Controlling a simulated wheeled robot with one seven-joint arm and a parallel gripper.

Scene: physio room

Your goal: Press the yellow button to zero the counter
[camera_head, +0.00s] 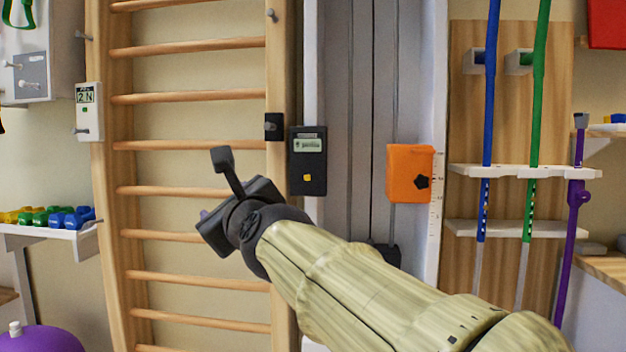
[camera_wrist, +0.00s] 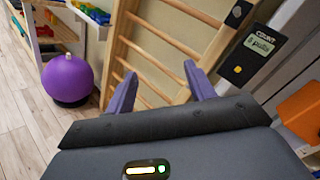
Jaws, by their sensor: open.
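The counter is a black box (camera_head: 307,148) with a small pale display, fixed on the upright beside the wall bars. Its yellow button (camera_head: 307,177) is a small square below the display. In the wrist view the counter (camera_wrist: 258,50) is at the upper right, and the yellow button (camera_wrist: 238,69) shows on its lower part. My gripper (camera_wrist: 158,85) is open, with two purple fingers apart and nothing between them. In the head view my gripper (camera_head: 203,215) is left of and a little below the counter, not touching the button, with its fingers mostly hidden.
Wooden wall bars (camera_head: 190,145) stand behind my gripper. An orange box (camera_head: 405,173) with a black knob is right of the counter. A small black box (camera_head: 274,127) sits at its left. Blue and green poles stand in a rack (camera_head: 500,228) further right. A purple ball (camera_wrist: 68,78) is at the left.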

